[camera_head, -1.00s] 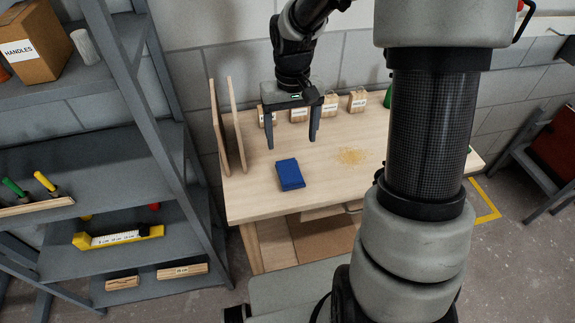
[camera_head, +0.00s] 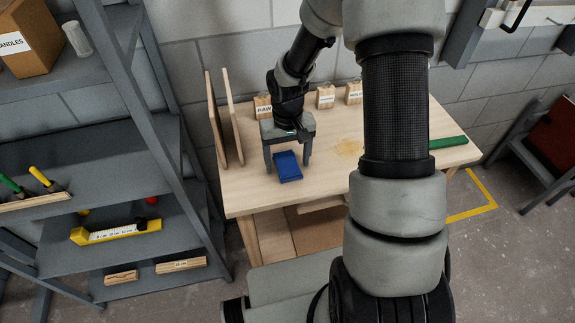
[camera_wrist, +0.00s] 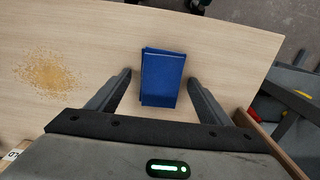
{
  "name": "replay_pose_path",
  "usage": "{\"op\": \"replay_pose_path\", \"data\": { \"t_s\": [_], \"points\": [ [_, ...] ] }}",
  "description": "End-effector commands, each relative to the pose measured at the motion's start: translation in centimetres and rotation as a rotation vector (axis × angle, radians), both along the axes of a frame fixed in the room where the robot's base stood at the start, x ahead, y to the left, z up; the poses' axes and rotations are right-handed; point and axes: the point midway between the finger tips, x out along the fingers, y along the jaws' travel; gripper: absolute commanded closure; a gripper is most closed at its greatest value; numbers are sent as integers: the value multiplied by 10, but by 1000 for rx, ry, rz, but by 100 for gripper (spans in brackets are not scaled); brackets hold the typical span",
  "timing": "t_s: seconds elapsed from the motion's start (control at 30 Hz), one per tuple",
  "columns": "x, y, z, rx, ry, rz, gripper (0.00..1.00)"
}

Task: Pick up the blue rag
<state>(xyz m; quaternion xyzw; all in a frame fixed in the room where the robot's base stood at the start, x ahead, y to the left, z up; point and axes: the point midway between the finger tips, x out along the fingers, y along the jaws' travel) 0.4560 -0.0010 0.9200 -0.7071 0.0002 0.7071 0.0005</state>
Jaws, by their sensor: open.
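The blue rag (camera_head: 287,166) lies folded flat on the wooden workbench (camera_head: 240,195), near its left part. It also shows in the wrist view (camera_wrist: 162,78), between and ahead of my fingers. My gripper (camera_head: 287,170) is open, with one finger on either side of the rag in the head view. In the wrist view the gripper (camera_wrist: 163,92) has clear gaps between its fingers and the rag, and holds nothing. How high the fingertips are above the bench is hard to tell.
Two upright boards (camera_head: 227,120) stand left of my gripper. Small labelled wooden blocks (camera_head: 325,96) stand along the back of the bench. Sawdust (camera_head: 349,147) lies right of the rag, and a green object (camera_head: 448,142) lies at the right end. A grey shelf (camera_head: 150,150) stands at the left.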

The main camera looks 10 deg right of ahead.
Motion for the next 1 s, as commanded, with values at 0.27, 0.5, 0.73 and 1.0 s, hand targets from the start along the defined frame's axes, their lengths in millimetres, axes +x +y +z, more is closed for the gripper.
{"op": "replay_pose_path", "data": {
  "t_s": [0.27, 0.5, 0.73, 1.0],
  "points": [
    [0, 0, 0, 0, 0, 1, 46],
    [0, 0, 1, 0, 0, 1, 71],
    [1, 0, 7, -1, -2, 1, 72],
    [1, 0, 58, -1, -5, 0, 72]
  ]
}}
